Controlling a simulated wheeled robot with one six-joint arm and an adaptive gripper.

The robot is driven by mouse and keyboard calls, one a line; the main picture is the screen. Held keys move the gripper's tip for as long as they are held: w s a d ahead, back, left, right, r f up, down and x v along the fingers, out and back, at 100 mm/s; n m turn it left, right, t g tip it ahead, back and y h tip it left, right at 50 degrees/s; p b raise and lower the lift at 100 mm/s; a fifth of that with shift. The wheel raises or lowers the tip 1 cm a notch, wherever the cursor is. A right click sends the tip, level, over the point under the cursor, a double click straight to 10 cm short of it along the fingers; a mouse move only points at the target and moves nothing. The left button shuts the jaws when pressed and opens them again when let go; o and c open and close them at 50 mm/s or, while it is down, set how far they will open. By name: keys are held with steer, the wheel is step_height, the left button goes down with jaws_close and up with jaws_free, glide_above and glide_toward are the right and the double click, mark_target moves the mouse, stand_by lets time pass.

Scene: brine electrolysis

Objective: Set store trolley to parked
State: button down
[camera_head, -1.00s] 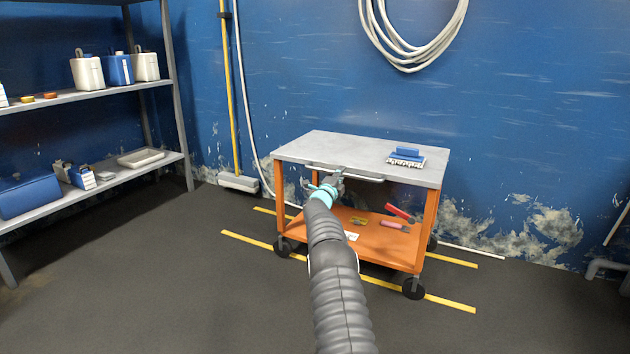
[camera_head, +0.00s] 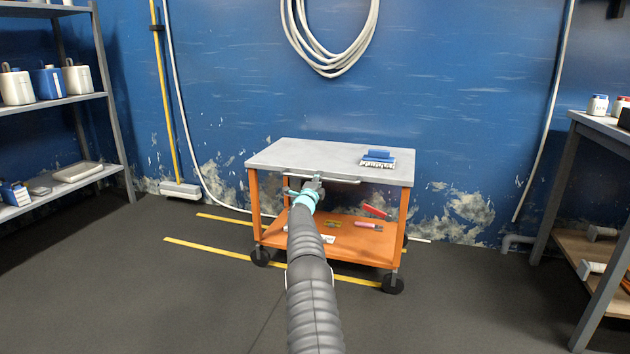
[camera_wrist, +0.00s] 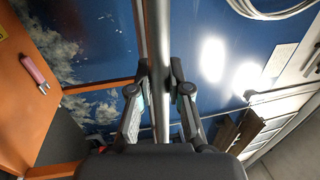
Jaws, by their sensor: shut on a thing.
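The store trolley (camera_head: 300,153) has a grey top, an orange frame and lower shelf, and black wheels. It stands by the blue wall, over and beside yellow floor lines (camera_head: 217,250). My gripper (camera_head: 313,182) is at the trolley's front, shut on its push bar (camera_head: 345,181). In the wrist view the bar (camera_wrist: 158,60) runs between the fingers of my gripper (camera_wrist: 160,88).
A blue brush (camera_head: 378,157) lies on the trolley top; red-handled tools (camera_head: 374,211) lie on its lower shelf. A shelf rack (camera_head: 60,103) stands left, a bench (camera_head: 602,127) right. Floor at the left front is clear.

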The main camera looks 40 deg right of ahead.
steer(key=shift+s+d+f, duration=0.15)
steer(key=shift+s, duration=0.05)
steer(key=c, duration=1.1)
jaws_free()
steer(key=shift+s+d, duration=0.2)
steer(key=shift+w+a, duration=0.15)
steer(key=shift+a, duration=0.2)
steer(key=shift+a, duration=0.15)
steer(key=v, duration=1.1)
steer(key=shift+s, duration=0.25)
steer(key=shift+f, duration=0.1)
